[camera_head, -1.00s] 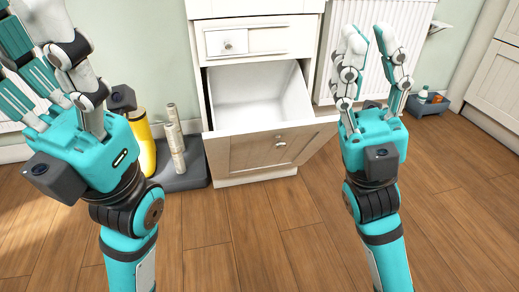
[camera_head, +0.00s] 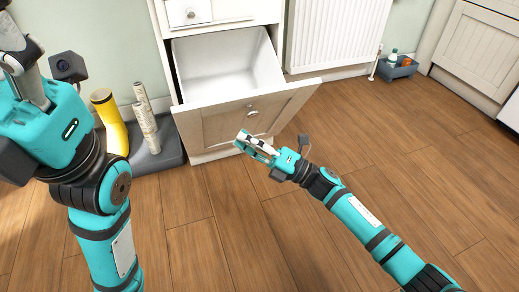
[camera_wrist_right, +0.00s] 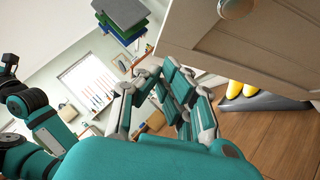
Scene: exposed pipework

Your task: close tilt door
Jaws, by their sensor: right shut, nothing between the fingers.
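The tilt door (camera_head: 220,126) is a pale wooden panel low on a white cabinet. It leans outward at the top, leaving the white compartment behind it open. Its round knob (camera_head: 252,113) is on the front. My right gripper (camera_head: 248,142) is shut and empty, in front of the door just below the knob; I cannot tell if it touches. In the right wrist view, the door (camera_wrist_right: 265,38) and knob (camera_wrist_right: 237,6) are at upper right, beyond the shut fingers (camera_wrist_right: 163,72). My left gripper (camera_head: 22,62) is at the upper left edge, its fingertips cut off.
A closed drawer (camera_head: 189,14) is above the opening. Yellow boots (camera_head: 112,125) and rolled tubes (camera_head: 147,122) stand on a dark tray (camera_head: 165,152) left of the cabinet. A radiator (camera_head: 340,32) is to the right. The wooden floor (camera_head: 350,130) in front is clear.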

